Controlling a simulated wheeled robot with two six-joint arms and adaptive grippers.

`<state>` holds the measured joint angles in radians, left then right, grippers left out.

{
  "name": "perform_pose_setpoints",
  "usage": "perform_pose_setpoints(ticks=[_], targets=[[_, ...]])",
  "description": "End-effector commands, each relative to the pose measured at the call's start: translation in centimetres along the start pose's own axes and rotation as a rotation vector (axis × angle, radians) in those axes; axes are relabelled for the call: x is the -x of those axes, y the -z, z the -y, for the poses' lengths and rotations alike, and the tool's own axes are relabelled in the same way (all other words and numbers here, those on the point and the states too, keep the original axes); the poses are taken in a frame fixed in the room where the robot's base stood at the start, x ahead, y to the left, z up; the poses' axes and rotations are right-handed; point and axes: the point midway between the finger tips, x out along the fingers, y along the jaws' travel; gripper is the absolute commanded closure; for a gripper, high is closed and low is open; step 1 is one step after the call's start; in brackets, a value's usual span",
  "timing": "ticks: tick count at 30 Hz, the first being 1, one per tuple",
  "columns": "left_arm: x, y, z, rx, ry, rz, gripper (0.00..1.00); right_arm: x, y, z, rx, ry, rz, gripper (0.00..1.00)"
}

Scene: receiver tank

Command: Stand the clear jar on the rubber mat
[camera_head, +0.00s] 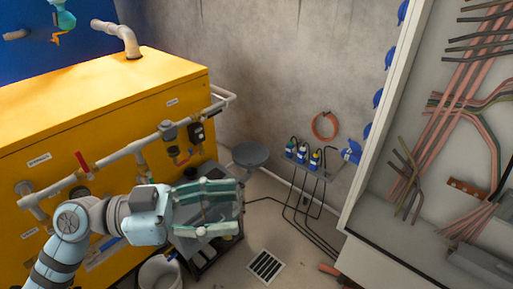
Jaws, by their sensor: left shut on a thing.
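My left gripper (225,205) reaches in from the lower left and is shut on the clear jar (205,206), a see-through greenish shape between its fingers. The jar is held in front of the yellow tank and appears above a small dark cart (205,258). The gripper and jar cover much of the cart's top. I cannot clearly make out the rubber mat; it may be on that partly hidden top.
The yellow tank (95,100) with pipes and valves fills the left. A white bucket (160,273) stands below the gripper. A round grey stool (250,155), blue-capped bottles on a wall shelf (305,167), a floor drain (265,266) and an open cabinet (400,235) lie right.

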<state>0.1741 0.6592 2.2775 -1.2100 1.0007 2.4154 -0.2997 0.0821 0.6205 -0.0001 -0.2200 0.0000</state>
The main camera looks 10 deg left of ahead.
Motion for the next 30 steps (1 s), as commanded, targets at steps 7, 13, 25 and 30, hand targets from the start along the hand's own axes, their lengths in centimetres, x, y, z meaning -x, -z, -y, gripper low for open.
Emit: perform_pose_setpoints(ticks=[7, 13, 25, 30], targets=[[0.8, 3.4, 1.6, -0.008, 0.088, 0.006, 0.80, 0.0, 0.0, 0.3, -0.001, 0.003, 0.000, 0.60], [4.4, 0.5, 5.0, 0.009, 0.307, 0.015, 0.80, 0.0, 0.0, 0.3, -0.002, 0.004, 0.000, 0.60], [8.1, -9.8, 4.0, 0.004, 0.404, 0.002, 0.80, 0.0, -0.1, 0.3, -0.002, 0.004, 0.001, 0.60], [8.1, -10.1, 3.8, -0.004, 0.402, 0.003, 0.80, 0.0, -0.1, 0.2, -0.001, 0.003, 0.001, 0.60]])
